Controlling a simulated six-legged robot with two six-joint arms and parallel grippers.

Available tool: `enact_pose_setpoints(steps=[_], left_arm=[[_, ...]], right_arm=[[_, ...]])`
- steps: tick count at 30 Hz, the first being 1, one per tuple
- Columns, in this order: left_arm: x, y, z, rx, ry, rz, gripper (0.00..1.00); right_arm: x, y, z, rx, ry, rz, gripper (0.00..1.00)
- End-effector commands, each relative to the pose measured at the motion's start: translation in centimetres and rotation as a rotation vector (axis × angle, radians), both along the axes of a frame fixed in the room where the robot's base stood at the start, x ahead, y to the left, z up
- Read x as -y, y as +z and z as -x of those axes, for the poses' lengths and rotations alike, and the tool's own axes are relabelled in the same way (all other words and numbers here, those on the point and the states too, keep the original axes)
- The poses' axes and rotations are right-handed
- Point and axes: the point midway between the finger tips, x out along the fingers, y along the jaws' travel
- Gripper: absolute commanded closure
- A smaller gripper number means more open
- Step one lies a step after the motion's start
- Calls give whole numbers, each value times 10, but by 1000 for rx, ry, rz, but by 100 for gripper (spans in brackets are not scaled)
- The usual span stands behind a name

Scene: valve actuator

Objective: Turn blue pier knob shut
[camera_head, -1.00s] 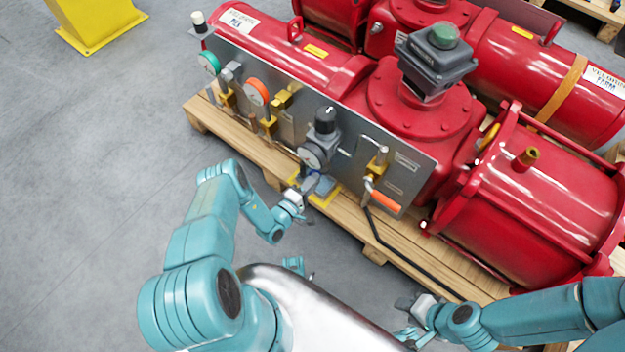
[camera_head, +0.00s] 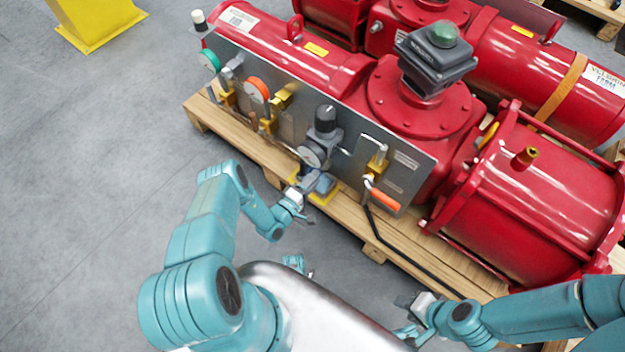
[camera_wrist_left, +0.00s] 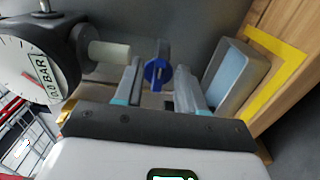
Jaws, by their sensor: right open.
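The blue knob (camera_wrist_left: 158,72) shows in the left wrist view with its flat handle edge-on to me. My left gripper (camera_wrist_left: 160,88) is open, with one finger on each side of the knob and narrow gaps visible. Whether the fingertips reach past the knob is hard to tell. In the head view my left gripper (camera_head: 305,205) is low at the front of the grey panel, below the round gauge (camera_head: 313,155), and the knob is too small to make out there. My right gripper (camera_head: 408,316) is open and empty, away from the panel at the lower right.
A grey-blue tray (camera_wrist_left: 238,75) stands close right of my left fingers. The red actuator sits on a wooden pallet (camera_head: 265,160).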

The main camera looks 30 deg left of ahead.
Motion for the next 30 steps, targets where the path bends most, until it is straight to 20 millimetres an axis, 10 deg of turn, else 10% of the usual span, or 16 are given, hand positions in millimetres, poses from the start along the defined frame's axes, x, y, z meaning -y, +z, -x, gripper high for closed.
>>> enact_pose_setpoints(steps=[8,30], left_arm=[[-1,1,10,-2,1,2,61],[-12,0,159,0,0,1,61]], right_arm=[[0,4,0,0,0,0,57],[0,35,0,0,0,0,57]])
